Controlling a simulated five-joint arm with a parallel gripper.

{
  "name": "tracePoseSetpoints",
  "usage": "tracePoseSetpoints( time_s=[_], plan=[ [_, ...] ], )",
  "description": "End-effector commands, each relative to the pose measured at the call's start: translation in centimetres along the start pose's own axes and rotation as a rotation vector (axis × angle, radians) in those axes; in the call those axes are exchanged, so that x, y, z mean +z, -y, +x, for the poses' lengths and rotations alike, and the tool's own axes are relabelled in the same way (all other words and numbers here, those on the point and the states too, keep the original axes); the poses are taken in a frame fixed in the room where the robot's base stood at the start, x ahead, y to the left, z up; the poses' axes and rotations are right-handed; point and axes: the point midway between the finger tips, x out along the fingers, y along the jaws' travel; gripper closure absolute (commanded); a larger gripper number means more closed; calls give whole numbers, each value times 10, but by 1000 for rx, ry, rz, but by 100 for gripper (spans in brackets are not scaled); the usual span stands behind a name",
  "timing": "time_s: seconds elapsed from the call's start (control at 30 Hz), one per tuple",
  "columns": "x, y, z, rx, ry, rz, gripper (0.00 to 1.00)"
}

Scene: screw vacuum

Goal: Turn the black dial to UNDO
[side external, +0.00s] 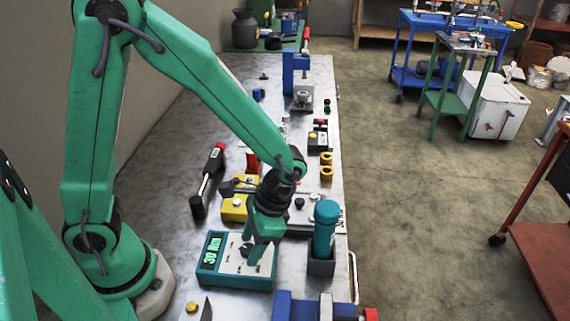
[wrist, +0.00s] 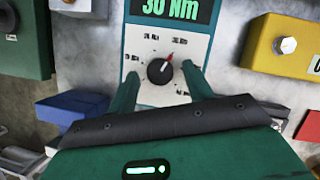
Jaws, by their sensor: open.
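The black dial (wrist: 160,71) sits on the pale face of a teal box (side external: 209,272). In the wrist view its red pointer aims up and slightly right. Short labels ring the dial, too small to read surely. A display (wrist: 168,9) above it reads 30 Nm. My gripper (wrist: 160,84) is open and empty, with one green finger on each side of the dial. The fingers appear apart from the dial. In the side view my gripper (side external: 260,258) points down over the box, close to its face, and partly hides the dial.
A teal-handled tool (side external: 326,222) stands in a grey holder just right of the box. A yellow box (side external: 234,211) lies behind it, and a black-and-red tool (side external: 210,180) lies to the left. Blue parts (side external: 300,308) are in front. Some bare metal table shows at the left.

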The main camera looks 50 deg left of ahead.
Motion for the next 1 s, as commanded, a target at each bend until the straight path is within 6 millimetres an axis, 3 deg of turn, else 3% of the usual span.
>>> tracePoseSetpoints(
  time_s=[0.2, 0.43, 1.0],
  plan=[
    [0, 0, 0, 0, 1, 0, 51],
    [0, 0, 0, 0, 1, 0, 94],
    [0, 2, 0, 2, -1, -131, 94]
  ],
)
